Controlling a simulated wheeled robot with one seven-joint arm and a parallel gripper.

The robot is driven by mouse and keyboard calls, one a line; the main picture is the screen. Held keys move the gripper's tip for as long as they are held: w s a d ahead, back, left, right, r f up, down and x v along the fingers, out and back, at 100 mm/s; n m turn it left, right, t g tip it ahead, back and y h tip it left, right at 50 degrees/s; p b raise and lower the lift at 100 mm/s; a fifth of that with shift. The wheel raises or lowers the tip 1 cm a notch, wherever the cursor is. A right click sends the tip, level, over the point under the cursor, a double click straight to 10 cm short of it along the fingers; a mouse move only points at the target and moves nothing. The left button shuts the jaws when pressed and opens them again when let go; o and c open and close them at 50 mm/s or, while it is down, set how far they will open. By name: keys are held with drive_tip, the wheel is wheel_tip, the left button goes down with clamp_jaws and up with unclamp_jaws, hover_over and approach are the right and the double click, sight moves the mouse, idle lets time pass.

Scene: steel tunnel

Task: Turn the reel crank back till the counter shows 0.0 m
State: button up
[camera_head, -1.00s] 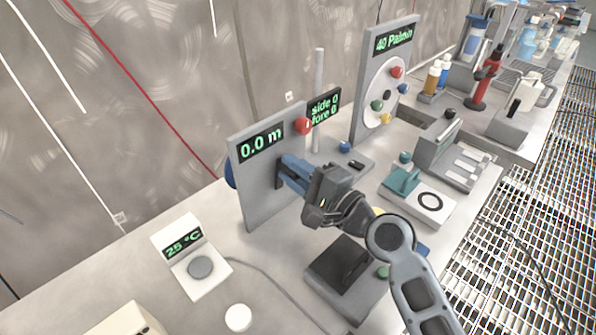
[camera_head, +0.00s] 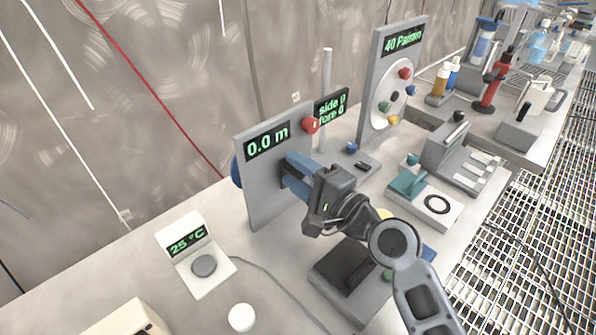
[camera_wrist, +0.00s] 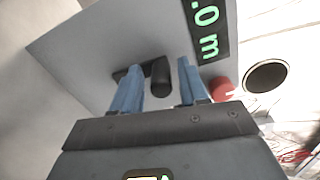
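The grey reel panel (camera_head: 262,192) stands upright on the bench, and its counter (camera_head: 267,140) reads 0.0 m in green. Part of the counter (camera_wrist: 207,30) also shows in the wrist view. A dark crank handle (camera_wrist: 161,76) sticks out from a dark crank arm (camera_wrist: 124,73) on the panel face. My gripper (camera_wrist: 158,85) has its two blue fingers apart, with the handle between them and a visible gap on each side. In the head view my gripper (camera_head: 297,172) is close to the panel front, and it hides the crank.
A red knob (camera_head: 311,125) is at the panel's upper right edge. A dark sign (camera_head: 331,106) and a dial panel (camera_head: 397,75) stand beyond. A 25 °C box (camera_head: 195,262) and white disc (camera_head: 241,317) are at front left. A dark-topped block (camera_head: 350,275) lies below my arm.

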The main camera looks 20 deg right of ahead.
sight(303, 177)
drive_tip(key=shift+o, duration=0.3)
drive_tip(key=b+v, duration=0.1)
drive_tip(key=v, duration=0.5)
drive_tip(key=shift+s+d+f+b, duration=0.1)
drive_tip(key=shift+s+b, duration=0.15)
drive_tip(key=shift+b, duration=0.05)
drive_tip(key=shift+s+d, duration=0.2)
drive_tip(key=shift+s, duration=0.4)
